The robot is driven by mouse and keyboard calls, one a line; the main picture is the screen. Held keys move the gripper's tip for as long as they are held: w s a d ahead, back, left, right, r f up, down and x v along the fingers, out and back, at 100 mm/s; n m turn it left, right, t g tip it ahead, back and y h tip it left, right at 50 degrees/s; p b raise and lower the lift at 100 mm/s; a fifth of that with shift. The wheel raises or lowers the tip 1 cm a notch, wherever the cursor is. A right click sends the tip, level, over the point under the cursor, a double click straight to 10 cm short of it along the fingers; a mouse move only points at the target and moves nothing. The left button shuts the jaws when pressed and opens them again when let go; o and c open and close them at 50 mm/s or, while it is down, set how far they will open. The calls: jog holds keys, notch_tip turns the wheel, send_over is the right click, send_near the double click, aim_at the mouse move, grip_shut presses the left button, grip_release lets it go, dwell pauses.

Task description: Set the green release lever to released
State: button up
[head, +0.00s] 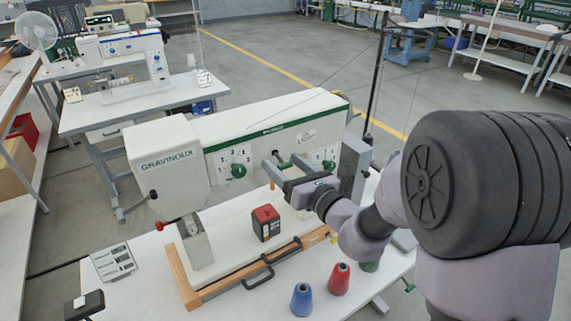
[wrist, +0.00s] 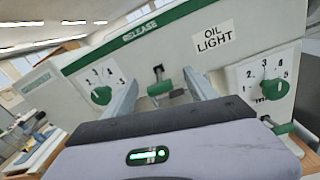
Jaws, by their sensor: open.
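The green release lever (wrist: 160,88) sticks out of the white machine head (head: 278,115), below the word RELEASE. A dark slot (wrist: 158,71) shows just above its handle. In the wrist view my gripper (wrist: 163,88) is open, with one finger on each side of the lever and a gap showing on both sides. I cannot tell how deep the fingers reach. In the head view my gripper (head: 275,164) is at the machine's front face, and the lever (head: 284,165) shows partly between the fingers.
Numbered green dials sit left (wrist: 101,95) and right (wrist: 274,89) of the lever.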

jog(key=shift+c, duration=0.3)
jog(key=c, duration=1.3)
jog(key=f+b, duration=0.1)
jog(key=b, duration=0.1)
jog(key=shift+b, duration=0.35)
jog(key=shift+t+b, duration=0.6)
jog(key=shift+b, duration=0.2)
jog(key=shift+r, duration=0.25)
jog(key=o, duration=1.4)
jog(key=shift+c, duration=0.2)
jog(key=shift+d, duration=0.1)
